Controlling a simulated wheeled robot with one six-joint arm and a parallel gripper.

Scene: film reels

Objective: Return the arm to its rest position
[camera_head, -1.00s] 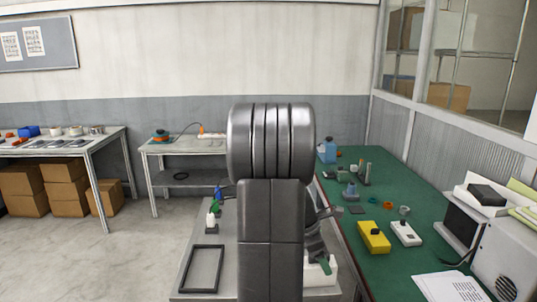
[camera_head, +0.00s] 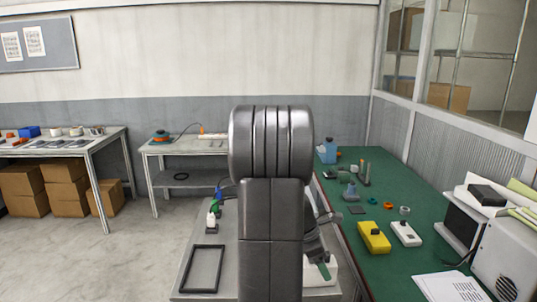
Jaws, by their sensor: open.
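My dark grey arm stands upright in the middle of the view and hides much of the grey table (camera_head: 232,262) behind it. Part of my gripper (camera_head: 322,232) shows just right of the arm, over the right side of that table. It is open, and I see nothing held in it. The arm covers the rest of it. A white block with a green part (camera_head: 322,271) is on the table below the gripper, partly hidden.
A black frame (camera_head: 204,268) and small bottles (camera_head: 212,219) are on the grey table's left. The green bench (camera_head: 400,205) at right holds a yellow box (camera_head: 374,237), a white box (camera_head: 405,234) and a grey machine (camera_head: 502,262). Floor is clear at left.

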